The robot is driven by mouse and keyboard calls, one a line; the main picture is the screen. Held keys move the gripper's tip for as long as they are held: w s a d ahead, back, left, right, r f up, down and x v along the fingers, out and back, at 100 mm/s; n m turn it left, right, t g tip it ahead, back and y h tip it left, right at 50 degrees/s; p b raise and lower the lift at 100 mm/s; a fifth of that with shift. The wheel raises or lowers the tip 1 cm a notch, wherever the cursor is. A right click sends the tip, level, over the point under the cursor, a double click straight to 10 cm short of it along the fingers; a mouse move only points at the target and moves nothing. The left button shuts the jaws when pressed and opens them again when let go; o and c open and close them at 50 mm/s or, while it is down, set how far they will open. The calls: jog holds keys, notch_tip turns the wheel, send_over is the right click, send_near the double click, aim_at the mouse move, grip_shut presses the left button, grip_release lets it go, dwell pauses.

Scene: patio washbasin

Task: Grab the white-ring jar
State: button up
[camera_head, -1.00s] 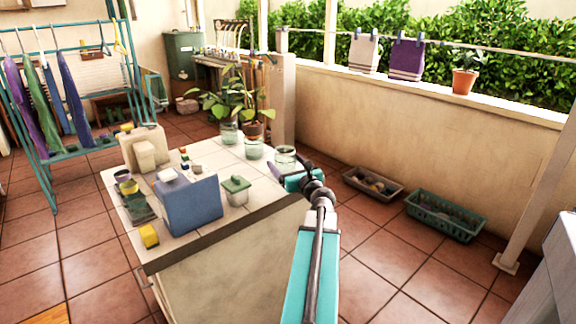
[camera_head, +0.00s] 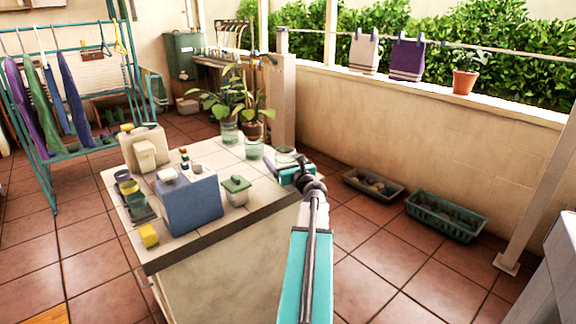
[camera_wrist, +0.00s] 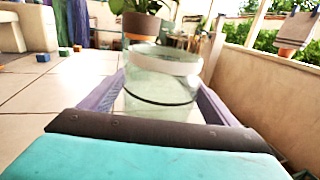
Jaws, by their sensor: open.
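The white-ring jar (camera_wrist: 160,85) is clear greenish glass with a white band near its rim and a thin dark line lower down. In the wrist view it stands upright between the two purple fingers of my gripper (camera_wrist: 158,98). The fingers are open, one on each side of the jar; I cannot tell whether either touches it. In the head view my gripper (camera_head: 292,170) is at the counter's far right corner, and the jar (camera_head: 285,153) shows only partly behind it.
Two other glass jars stand to the left, one nearer (camera_head: 254,148) and one farther (camera_head: 229,131). A potted plant (camera_head: 252,128) is behind them. A blue box (camera_head: 190,203) and a small green-lidded container (camera_head: 236,190) are on the tiled counter (camera_head: 215,155).

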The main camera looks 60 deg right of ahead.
aim_at(283, 149)
jog(key=shift+c, duration=0.3)
jog(key=c, duration=1.1)
jog(key=shift+r, duration=0.1)
jog(key=shift+r, duration=0.5)
jog(key=r, duration=0.1)
jog(key=r+p, duration=0.1)
jog(key=shift+s+r, duration=0.3)
jog(key=s+d+r, duration=0.1)
jog(key=s, duration=1.4)
jog(key=shift+s+p, duration=0.25)
jog(key=shift+p, duration=0.1)
jog(key=shift+r, duration=0.1)
